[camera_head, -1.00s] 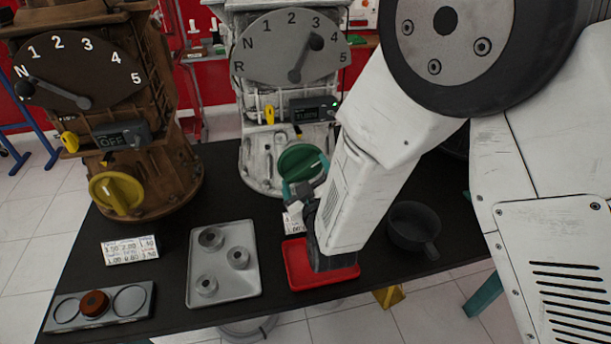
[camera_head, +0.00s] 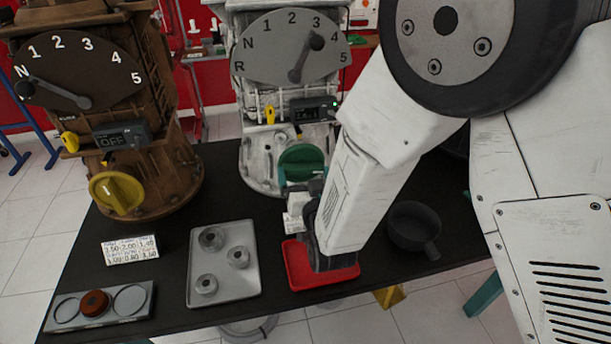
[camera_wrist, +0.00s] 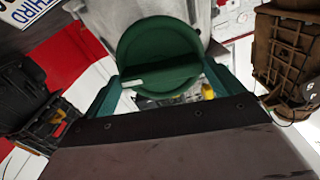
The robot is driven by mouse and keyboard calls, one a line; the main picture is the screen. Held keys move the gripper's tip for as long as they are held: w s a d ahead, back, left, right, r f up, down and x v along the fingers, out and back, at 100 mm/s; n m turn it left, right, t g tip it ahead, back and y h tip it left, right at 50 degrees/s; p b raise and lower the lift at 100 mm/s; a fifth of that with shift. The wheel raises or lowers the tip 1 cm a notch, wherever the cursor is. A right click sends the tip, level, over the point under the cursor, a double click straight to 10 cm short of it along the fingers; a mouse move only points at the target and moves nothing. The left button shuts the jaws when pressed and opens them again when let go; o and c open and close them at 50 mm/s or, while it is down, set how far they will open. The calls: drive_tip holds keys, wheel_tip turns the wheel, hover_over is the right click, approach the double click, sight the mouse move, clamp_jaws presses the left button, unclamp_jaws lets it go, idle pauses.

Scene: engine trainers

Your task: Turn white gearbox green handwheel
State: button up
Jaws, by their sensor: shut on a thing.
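The white gearbox (camera_head: 252,160) stands at the back of the table, with a grey dial plate marked N, R and 1 to 5. Its green handwheel (camera_head: 302,158) is low on its front. In the wrist view the handwheel (camera_wrist: 160,50) is a round green disc with a raised bar and a pale mark at the left. My gripper (camera_head: 300,186) reaches up to the handwheel from the front right. In the wrist view the teal fingers of my gripper (camera_wrist: 160,88) lie on either side of the handwheel's bar, shut on it. The exact contact is partly hidden.
A brown gearbox (camera_head: 165,160) with a yellow handwheel (camera_head: 117,192) stands at left. In front lie a grey tray with round parts (camera_head: 247,283), a red tray (camera_head: 293,268), a dark cup (camera_head: 413,226), a label card (camera_head: 130,250) and a ring holder (camera_head: 62,312).

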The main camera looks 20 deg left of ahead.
drive_tip(key=shift+m, duration=0.5)
drive_tip(key=o, duration=0.7)
drive_tip(key=shift+c, duration=0.2)
drive_tip(key=v, duration=0.8)
